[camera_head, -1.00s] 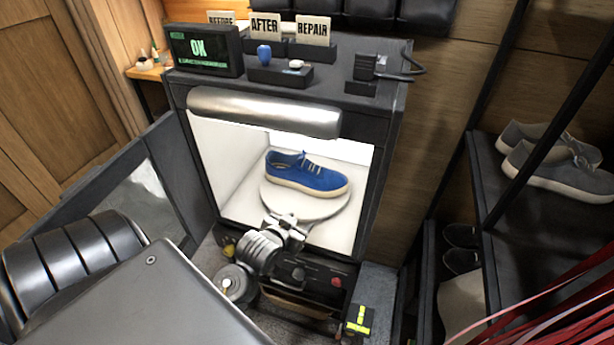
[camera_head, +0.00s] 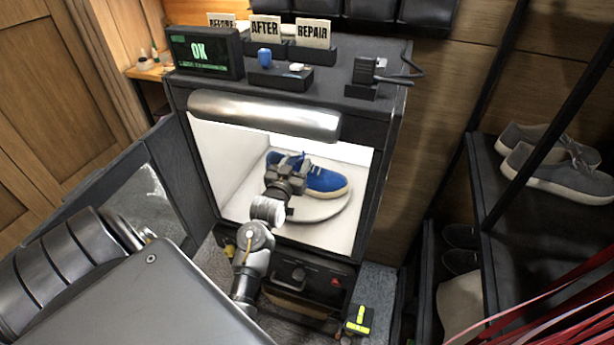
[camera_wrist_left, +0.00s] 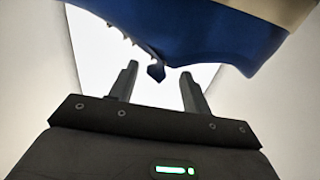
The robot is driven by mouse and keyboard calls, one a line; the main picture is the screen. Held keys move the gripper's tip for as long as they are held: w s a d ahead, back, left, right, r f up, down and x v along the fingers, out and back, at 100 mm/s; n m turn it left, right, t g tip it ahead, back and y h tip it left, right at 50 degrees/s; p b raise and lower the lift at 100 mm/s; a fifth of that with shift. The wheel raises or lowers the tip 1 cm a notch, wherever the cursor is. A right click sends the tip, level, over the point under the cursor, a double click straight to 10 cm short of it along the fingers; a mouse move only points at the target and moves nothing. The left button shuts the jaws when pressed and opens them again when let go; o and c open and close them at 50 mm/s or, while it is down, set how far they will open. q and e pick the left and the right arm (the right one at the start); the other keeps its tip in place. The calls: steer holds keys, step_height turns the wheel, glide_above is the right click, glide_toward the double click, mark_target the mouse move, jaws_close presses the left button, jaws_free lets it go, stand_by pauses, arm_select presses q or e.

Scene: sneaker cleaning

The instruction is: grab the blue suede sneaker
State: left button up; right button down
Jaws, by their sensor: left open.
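The blue suede sneaker (camera_head: 322,180) has a cream sole and sits on a round white turntable (camera_head: 318,209) inside a lit white booth. My left gripper (camera_head: 286,166) reaches into the booth and covers the sneaker's left-middle part in the head view. In the left wrist view the gripper (camera_wrist_left: 157,88) is open, with nothing between its two dark fingers. The sneaker (camera_wrist_left: 195,35) fills the top of that view, beyond the fingertips. Whether a fingertip touches it is not clear. My right gripper is not in view.
The grey booth has a metal roll (camera_head: 264,113) above its opening and an open door (camera_head: 168,190) at the left. A panel (camera_head: 305,279) with a knob lies below. Grey sneakers (camera_head: 550,172) stand on a dark rack at the right.

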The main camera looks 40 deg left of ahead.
mark_target(303, 154)
arm_select(q)
steer(key=shift+w+a+r, duration=0.1)
steer(key=shift+w+r, duration=0.05)
steer(key=shift+w, duration=0.25)
steer(key=x, duration=0.1)
steer(key=p+x, duration=0.1)
steer(key=x, duration=0.1)
steer(key=shift+w, duration=0.9)
jaws_close()
